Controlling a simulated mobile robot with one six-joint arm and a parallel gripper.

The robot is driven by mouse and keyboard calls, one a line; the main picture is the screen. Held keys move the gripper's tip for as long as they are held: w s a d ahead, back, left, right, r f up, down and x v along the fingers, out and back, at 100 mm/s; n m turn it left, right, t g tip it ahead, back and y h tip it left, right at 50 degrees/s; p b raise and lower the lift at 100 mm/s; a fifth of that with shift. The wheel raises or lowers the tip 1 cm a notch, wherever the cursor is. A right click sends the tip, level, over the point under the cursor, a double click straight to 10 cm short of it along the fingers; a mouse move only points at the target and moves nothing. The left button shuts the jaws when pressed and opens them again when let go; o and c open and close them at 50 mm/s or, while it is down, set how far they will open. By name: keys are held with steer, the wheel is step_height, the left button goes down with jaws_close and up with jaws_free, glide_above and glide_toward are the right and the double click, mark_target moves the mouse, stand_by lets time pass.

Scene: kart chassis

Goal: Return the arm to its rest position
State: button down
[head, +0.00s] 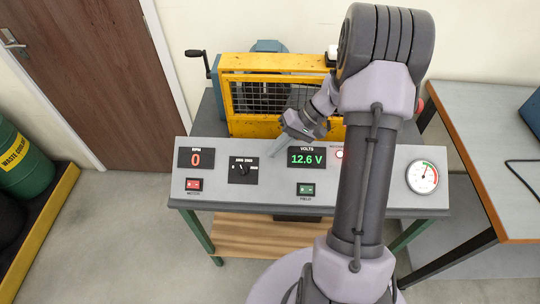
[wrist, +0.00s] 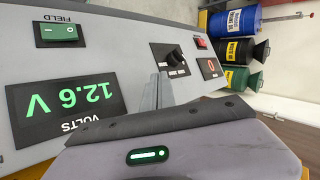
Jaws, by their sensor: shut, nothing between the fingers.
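My gripper (head: 277,148) is shut and empty. In the head view its tips hang over the upper edge of the grey control panel (head: 390,200), between the rotary knob plate and the volts display. In the wrist view the shut fingers (wrist: 158,92) point toward the black rotary knob (wrist: 174,55), and I cannot tell if they touch anything. My arm (head: 365,170) is raised and bent over the panel and covers part of its right half.
The panel holds an RPM display (head: 196,158) reading 0, a volts display (head: 307,157) reading 12.6 V, a red motor switch (head: 194,185), a green field switch (head: 305,190) and a dial gauge (head: 422,177). A yellow caged machine (head: 232,64) stands behind. A side table (head: 490,110) is at right.

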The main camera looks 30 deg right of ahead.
step_height(320, 180, up, 12)
steer(key=a+r+h+p, duration=0.1)
steer(key=a+p, duration=0.1)
steer(key=a, duration=0.1)
steer(key=s+a+r+h, duration=0.3)
steer(key=s+a+r, duration=0.3)
steer(key=a+r, duration=0.3)
steer(key=s+a+r+m+t+h, duration=0.1)
steer(key=s+a+t, duration=0.2)
steer(key=s+a, duration=0.5)
steer(key=s, duration=0.3)
steer(key=shift+s+a+r+t+h, duration=0.15)
steer(key=shift+r+t+h, duration=0.15)
steer(key=shift+h, duration=0.1)
